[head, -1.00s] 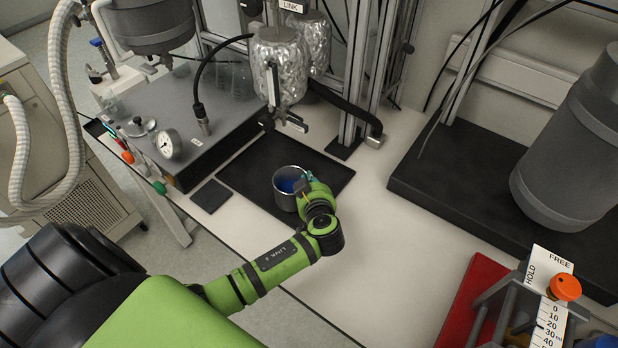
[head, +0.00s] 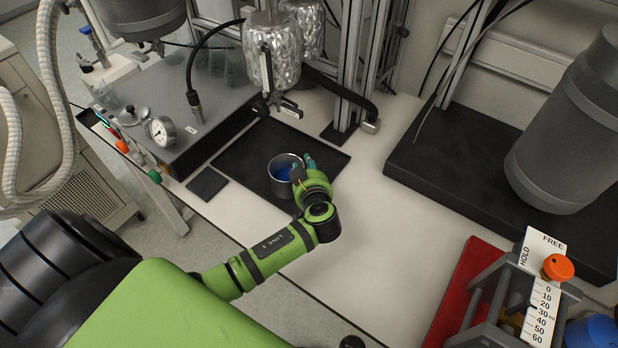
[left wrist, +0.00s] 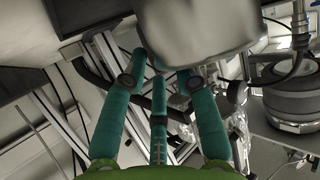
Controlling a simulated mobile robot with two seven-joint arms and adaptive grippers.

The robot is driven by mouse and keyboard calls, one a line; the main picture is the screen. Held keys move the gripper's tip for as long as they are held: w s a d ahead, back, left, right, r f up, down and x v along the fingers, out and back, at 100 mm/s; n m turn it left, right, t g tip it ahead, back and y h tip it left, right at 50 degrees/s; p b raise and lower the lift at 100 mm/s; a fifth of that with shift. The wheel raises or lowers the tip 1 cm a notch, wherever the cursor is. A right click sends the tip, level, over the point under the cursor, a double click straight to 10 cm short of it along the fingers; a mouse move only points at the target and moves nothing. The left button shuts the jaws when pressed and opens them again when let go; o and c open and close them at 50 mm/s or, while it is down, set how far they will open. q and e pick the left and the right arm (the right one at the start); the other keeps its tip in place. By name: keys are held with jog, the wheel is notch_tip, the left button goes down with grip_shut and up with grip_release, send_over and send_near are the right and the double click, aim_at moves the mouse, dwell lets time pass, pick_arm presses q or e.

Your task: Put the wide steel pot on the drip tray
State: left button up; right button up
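The wide steel pot (head: 284,182) is upright with blue inside. In the head view it appears over the black drip tray (head: 250,140); whether it rests on it or hangs just above, I cannot tell. My left gripper (head: 304,170) is at the pot's right side, its teal fingers close to the rim. In the left wrist view the pot (left wrist: 195,25) fills the top middle, and the teal fingers (left wrist: 160,75) reach up to its lower edge. Whether they clamp it is unclear. My right gripper is out of view.
A small dark pad (head: 207,184) lies left of the tray. A foil-wrapped vessel (head: 272,52) hangs behind it. A grey box with a gauge (head: 161,131) stands at the left. The white bench (head: 385,235) is clear on the right, up to a red base (head: 462,290).

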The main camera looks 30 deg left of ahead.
pick_arm(q)
jog(key=b+v, duration=0.2)
jog(key=v, duration=0.9)
jog(key=shift+s+d+b, duration=0.2)
jog(key=shift+b, duration=0.15)
